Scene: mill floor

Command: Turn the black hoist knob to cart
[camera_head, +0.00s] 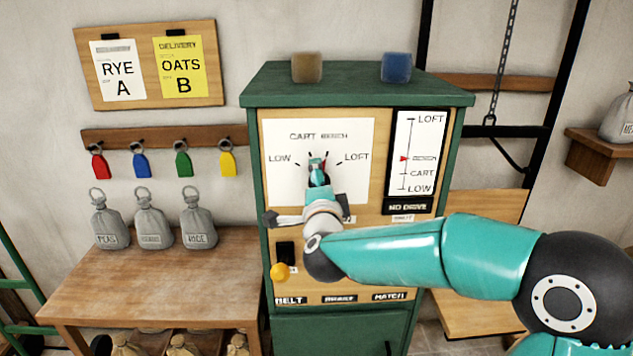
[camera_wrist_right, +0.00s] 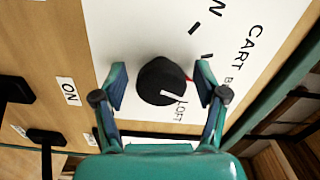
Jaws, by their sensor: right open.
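The round black hoist knob (camera_wrist_right: 160,78) sits on the white dial plate (camera_head: 285,185) of the green cabinet. Its white mark lies on the side facing the LOFT label in the right wrist view. My right gripper (camera_wrist_right: 161,66) is open around the knob, one finger on each side, with small gaps showing. In the head view the right gripper (camera_head: 318,172) covers most of the knob. The dial labels read LOW, CART, BENCH and LOFT. On the height scale (camera_head: 411,135) a red pointer stands at BENCH. My left gripper is not in view.
Below the dial, a yellow ball-ended lever (camera_head: 280,271) sits beside my right arm. A brown block (camera_head: 306,67) and a blue block (camera_head: 396,67) stand on the cabinet top. A wooden table (camera_head: 150,275) with grey sacks is at the left.

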